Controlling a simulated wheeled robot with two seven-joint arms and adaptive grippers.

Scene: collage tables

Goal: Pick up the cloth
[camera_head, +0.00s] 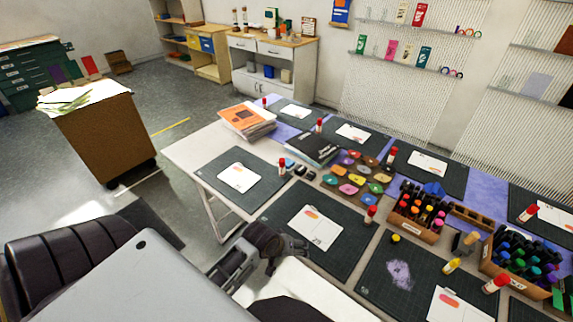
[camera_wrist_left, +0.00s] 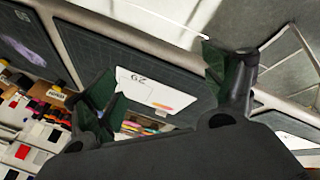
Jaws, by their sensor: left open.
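A pale purple patch (camera_head: 399,273) lies on a dark cutting mat at the front right of the table; I cannot tell whether it is a crumpled cloth or a stain. It also shows in the left wrist view (camera_wrist_left: 25,45) at the upper left. No other thing is clearly a cloth. My left gripper (camera_head: 288,256) is open and empty at the table's front edge, left of the patch and apart from it. In the left wrist view its two fingers (camera_wrist_left: 160,76) are spread, with a white card (camera_wrist_left: 148,92) on a mat seen between them. My right gripper is not in view.
Several mats with white cards cover the table (camera_head: 190,150). Marker crates (camera_head: 415,225), glue sticks (camera_head: 370,214), a palette of coloured pieces (camera_head: 352,188) and black books (camera_head: 313,147) stand close together. A brown cabinet (camera_head: 105,140) stands at the left; the floor between is open.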

